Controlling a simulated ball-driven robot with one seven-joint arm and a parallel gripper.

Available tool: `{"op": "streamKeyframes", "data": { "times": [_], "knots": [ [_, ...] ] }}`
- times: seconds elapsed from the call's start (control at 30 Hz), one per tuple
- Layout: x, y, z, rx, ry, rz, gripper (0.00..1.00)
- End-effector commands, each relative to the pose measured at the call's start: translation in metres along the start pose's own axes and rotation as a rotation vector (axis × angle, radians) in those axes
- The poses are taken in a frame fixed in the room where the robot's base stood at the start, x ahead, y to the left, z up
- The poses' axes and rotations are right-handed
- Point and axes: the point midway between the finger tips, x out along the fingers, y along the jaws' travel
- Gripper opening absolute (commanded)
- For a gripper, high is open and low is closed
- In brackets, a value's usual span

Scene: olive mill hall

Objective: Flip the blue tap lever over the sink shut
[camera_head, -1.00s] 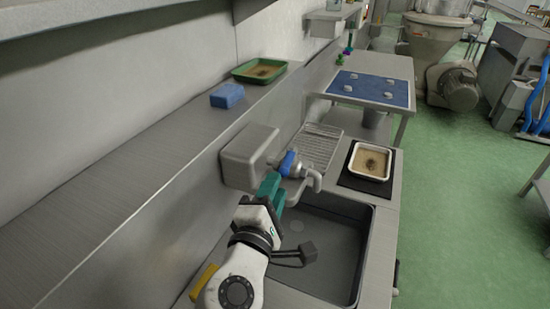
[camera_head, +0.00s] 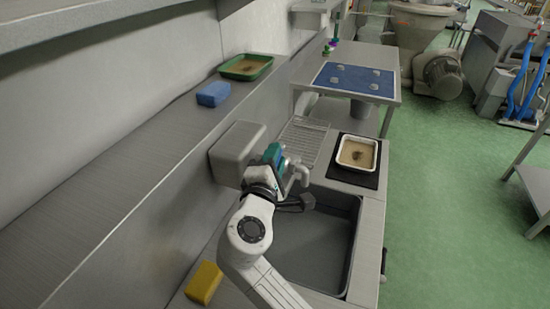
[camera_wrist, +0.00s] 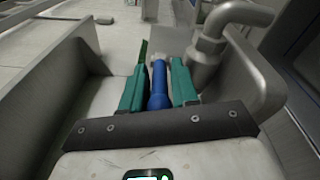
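The blue tap lever (camera_wrist: 158,85) lies between the two teal fingers of my gripper (camera_wrist: 159,80) in the wrist view, pointing back toward the palm. Only thin gaps, if any, show between lever and fingers; I cannot tell whether they press on it. In the head view my gripper (camera_head: 269,158) is at the tap above the sink (camera_head: 325,245) and hides most of the lever. The grey tap spout (camera_head: 299,173) shows just right of the fingers there. In the wrist view the curved metal spout (camera_wrist: 207,45) stands close by the right finger.
A grey wall box (camera_head: 237,153) stands left of the tap. A wire drying rack (camera_head: 306,139) and a white tray (camera_head: 356,153) lie beyond the sink. A yellow sponge (camera_head: 204,283) lies near my arm. A blue sponge (camera_head: 213,94) and green tray (camera_head: 246,67) sit on the ledge.

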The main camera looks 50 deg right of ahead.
Motion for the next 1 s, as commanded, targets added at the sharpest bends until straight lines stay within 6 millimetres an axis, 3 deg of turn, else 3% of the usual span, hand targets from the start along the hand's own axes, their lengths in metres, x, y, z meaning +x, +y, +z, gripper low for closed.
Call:
{"op": "streamKeyframes", "data": {
  "times": [0.3, 0.7, 1.0],
  "knots": [
    [-0.0004, -0.0002, 0.0001, -0.001, 0.000, 0.000, 0.00],
    [-0.0004, -0.0007, -0.0005, -0.001, -0.006, -0.003, 0.00],
    [0.0000, 0.0006, -0.0065, -0.002, -0.129, -0.040, 0.00]
  ]
}}
